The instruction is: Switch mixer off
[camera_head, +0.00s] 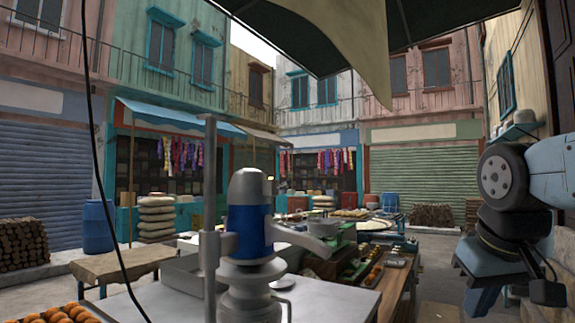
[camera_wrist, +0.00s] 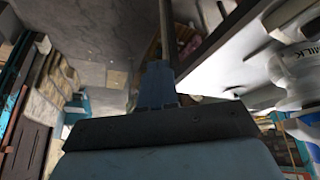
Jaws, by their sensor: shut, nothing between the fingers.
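A blue and silver motor unit (camera_head: 249,232), which looks like the mixer, stands upright in the middle of the head view, attached to a vertical grey post (camera_head: 210,190). A light-coloured lever or arm (camera_head: 300,238) sticks out to its right. I cannot make out a switch or whether it is running. My gripper (camera_wrist: 158,72) is shut and empty in the wrist view, pointing away from the camera. In the head view my arm is at the far right, well apart from the mixer. A white object marked "MILK" (camera_wrist: 290,75) shows at the wrist view's right.
A grey metal worktop (camera_head: 165,302) lies around the mixer's base. Orange round items (camera_head: 65,314) fill a tray at lower left. A wooden stall counter (camera_head: 393,290) with goods runs behind at right. A blue barrel (camera_head: 97,226) stands at left. Open paving lies beyond the counter.

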